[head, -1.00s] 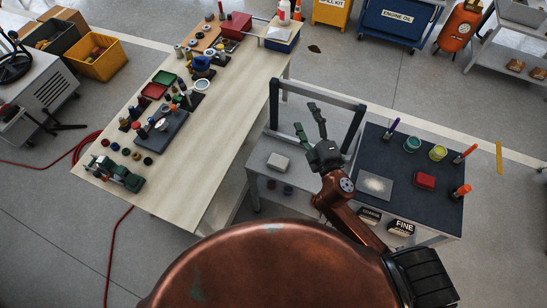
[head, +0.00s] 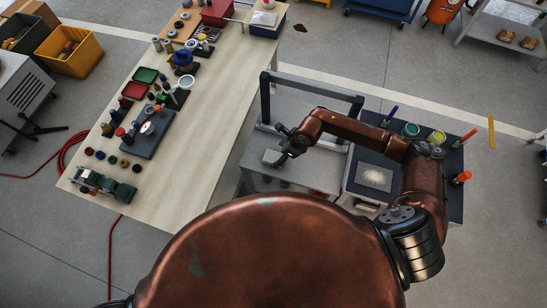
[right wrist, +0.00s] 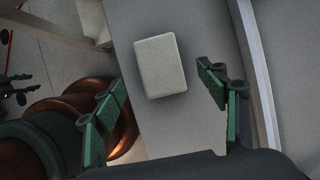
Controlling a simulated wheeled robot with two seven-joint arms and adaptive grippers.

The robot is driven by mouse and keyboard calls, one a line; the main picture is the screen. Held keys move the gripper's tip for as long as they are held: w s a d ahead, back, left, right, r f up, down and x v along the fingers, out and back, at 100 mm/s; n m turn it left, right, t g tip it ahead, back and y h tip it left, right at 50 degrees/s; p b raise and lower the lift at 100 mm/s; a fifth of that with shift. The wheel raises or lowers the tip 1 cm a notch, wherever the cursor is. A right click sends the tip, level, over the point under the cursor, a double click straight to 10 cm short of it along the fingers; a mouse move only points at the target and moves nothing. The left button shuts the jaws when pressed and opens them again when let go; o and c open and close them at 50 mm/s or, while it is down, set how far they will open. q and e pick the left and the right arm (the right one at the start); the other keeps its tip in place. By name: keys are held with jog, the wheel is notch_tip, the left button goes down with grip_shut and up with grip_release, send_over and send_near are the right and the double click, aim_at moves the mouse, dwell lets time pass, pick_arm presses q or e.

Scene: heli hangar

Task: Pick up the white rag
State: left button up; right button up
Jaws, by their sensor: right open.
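The white rag (head: 273,157) looks like a pale, folded, block-shaped pad. It lies flat on the grey top of the low cart (head: 259,181), left of the dark mat. In the right wrist view the rag (right wrist: 160,66) lies on the grey surface, ahead of and between the two green-padded fingers. My right gripper (head: 281,146) is open and empty, close above the rag; its fingers (right wrist: 162,88) stand apart and do not visibly touch it.
A dark upright frame (head: 312,83) stands on the cart behind my right arm. A dark mat (head: 352,184) with a pale square pad (head: 375,178), jars and coloured markers lies to the right. The wooden table (head: 205,130) at left carries many small parts.

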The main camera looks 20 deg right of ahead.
aim_at(275, 158)
jog(key=x, duration=0.5)
jog(key=shift+w+a+f, duration=0.15)
jog(key=shift+a+f, duration=0.05)
jog(key=shift+f, duration=0.15)
jog(key=shift+f, duration=0.25)
dwell(0.4)
jog(key=c, duration=1.2)
